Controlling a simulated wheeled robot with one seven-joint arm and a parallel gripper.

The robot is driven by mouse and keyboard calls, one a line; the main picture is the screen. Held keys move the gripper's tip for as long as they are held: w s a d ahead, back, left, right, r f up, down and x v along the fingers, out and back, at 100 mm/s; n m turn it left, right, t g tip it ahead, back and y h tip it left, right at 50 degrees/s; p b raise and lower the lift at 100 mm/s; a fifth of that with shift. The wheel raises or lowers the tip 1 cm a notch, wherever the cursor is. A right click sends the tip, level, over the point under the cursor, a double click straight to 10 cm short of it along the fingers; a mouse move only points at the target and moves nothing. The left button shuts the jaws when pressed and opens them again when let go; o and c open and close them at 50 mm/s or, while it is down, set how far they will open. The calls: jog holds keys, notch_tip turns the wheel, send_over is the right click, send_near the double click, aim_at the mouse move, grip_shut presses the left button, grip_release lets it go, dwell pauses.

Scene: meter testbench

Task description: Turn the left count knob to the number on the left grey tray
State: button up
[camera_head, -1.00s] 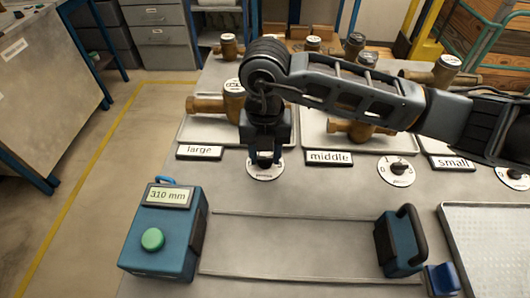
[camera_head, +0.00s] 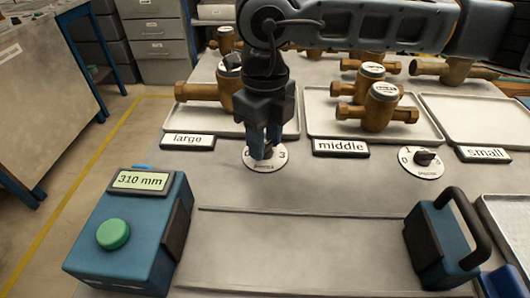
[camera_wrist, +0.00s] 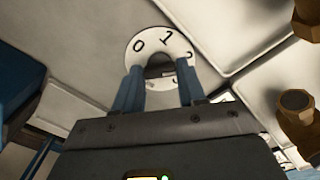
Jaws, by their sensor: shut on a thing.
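The left count dial (camera_head: 279,165) is a white disc in front of the tray labelled "large"; 0 and 3 show beside my fingers. In the wrist view the dial (camera_wrist: 145,40) shows 0, 1 and partly hidden numerals. My gripper (camera_head: 264,152) points down over its centre and is shut on the dark left count knob (camera_wrist: 158,70), mostly hidden between the fingers. Its exact pointing is unclear. The left grey tray (camera_head: 205,120) bears one visible large brass meter (camera_head: 203,91); my gripper hides part of the tray.
The middle tray (camera_head: 415,128) holds two brass meters; the right tray (camera_head: 485,112) looks empty. Another dial (camera_head: 422,162) stands by the "middle" label. A blue device (camera_head: 135,235) reading "310 mm" and a handled blue block (camera_head: 440,245) flank rails in front.

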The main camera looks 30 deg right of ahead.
jog(key=n+b, duration=0.6)
jog(key=b, duration=0.1)
jog(key=shift+f, duration=0.2)
jog(key=n+b, duration=0.3)
jog(key=shift+r+n, duration=0.1)
jog(key=shift+n, duration=0.3)
jog(key=shift+r+n+b, duration=0.15)
jog(key=shift+n+b, duration=0.85)
jog(key=shift+n, duration=0.5)
jog(key=o, duration=1.1)
jog(key=shift+c, duration=0.2)
jog(key=shift+r+p, duration=0.45)
jog(key=shift+r, duration=3.45)
